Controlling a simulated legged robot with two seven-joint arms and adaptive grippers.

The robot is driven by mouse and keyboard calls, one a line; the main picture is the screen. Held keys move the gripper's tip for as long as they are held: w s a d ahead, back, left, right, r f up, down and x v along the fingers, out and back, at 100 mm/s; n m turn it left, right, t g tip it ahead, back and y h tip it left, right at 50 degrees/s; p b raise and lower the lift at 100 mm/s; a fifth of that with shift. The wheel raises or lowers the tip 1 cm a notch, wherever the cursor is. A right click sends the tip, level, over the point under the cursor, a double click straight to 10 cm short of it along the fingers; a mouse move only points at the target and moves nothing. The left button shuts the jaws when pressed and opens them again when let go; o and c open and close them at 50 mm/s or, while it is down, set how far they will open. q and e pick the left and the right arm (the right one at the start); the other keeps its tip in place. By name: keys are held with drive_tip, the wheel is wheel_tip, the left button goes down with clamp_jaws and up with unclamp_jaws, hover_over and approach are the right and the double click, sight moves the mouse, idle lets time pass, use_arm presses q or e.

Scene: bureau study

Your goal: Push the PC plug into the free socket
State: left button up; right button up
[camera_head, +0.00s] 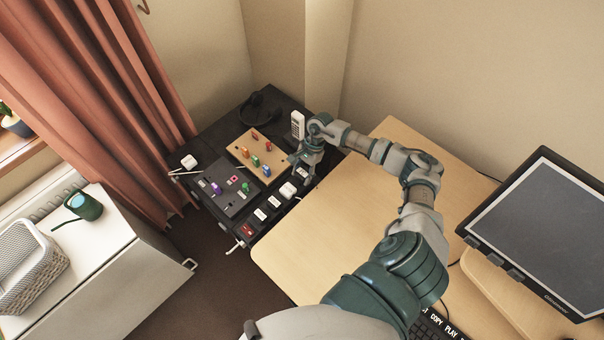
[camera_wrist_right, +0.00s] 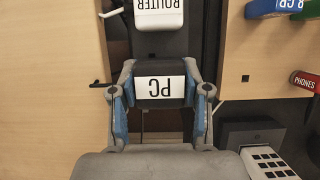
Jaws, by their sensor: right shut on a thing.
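My right gripper (camera_wrist_right: 160,90) is shut on the PC plug (camera_wrist_right: 148,98), a dark block with a white label reading PC, upside down in the right wrist view. One finger is on each side of it. In the head view my right gripper (camera_head: 303,162) is over the far end of the power strip (camera_head: 236,242), and it hides the plug and the strip below. The free socket cannot be made out, nor can I tell whether the plug touches the strip. My left gripper is not in view.
The white router plug (camera_wrist_right: 158,18) sits just beyond the PC plug; it also shows in the head view (camera_head: 288,190). Black labelled plugs and a red switch (camera_head: 247,230) line the strip. Peg boards (camera_head: 255,150), a handset (camera_head: 297,124) and the wooden desk (camera_head: 300,245) are close by.

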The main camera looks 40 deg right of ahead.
drive_tip(key=shift+a+r, duration=0.2)
drive_tip(key=shift+a, duration=0.3)
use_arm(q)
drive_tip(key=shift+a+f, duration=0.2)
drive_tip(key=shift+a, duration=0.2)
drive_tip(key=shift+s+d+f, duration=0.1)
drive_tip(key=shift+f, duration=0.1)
use_arm(e)
drive_tip(key=shift+d+f, duration=0.1)
drive_tip(key=shift+d, duration=0.1)
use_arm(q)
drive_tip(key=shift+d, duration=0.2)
use_arm(e)
drive_tip(key=shift+d, duration=0.2)
use_arm(q)
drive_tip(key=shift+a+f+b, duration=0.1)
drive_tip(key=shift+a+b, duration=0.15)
drive_tip(key=shift+b, duration=0.1)
use_arm(e)
drive_tip(key=shift+a, duration=0.3)
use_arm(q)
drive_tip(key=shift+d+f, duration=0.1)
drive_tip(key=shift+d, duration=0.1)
use_arm(e)
drive_tip(key=shift+d, duration=0.15)
